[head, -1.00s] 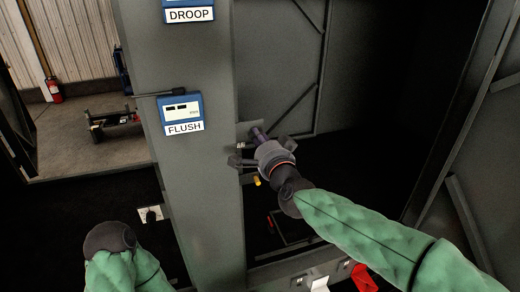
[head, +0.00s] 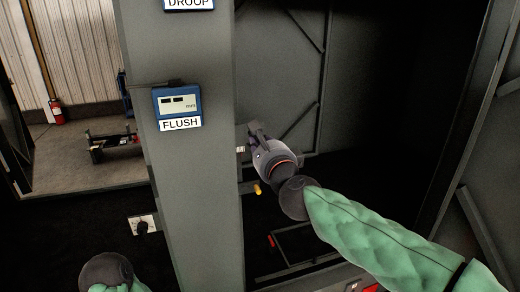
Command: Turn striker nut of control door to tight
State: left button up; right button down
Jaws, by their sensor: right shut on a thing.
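My right gripper (head: 256,132) reaches in from the right to the inner edge of the grey post, with its fingers closed together. It is shut on the striker nut, which the fingers and gripper body hide; no part of the nut shows clearly. The control door cannot be told apart for sure from the grey panels around. Of my left arm, only a dark joint and green sleeve show at the lower left; its gripper is out of view.
The grey post (head: 196,220) carries a blue FLUSH gauge (head: 178,106) and a partly cut-off DROOP gauge (head: 188,4). A yellow-tipped part (head: 258,189) sits just below my right gripper. A knob (head: 142,226) is at lower left. The dark enclosure interior is open behind.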

jog(key=shift+a+m+b, duration=0.15)
jog(key=shift+m+b, duration=1.2)
jog(key=shift+m, duration=1.6)
jog(key=shift+a+m+b, duration=0.15)
jog(key=shift+m+b, duration=1.15)
jog(key=shift+m, duration=1.65)
jog(key=c, duration=1.2)
grip_release()
jog(key=v, duration=1.2)
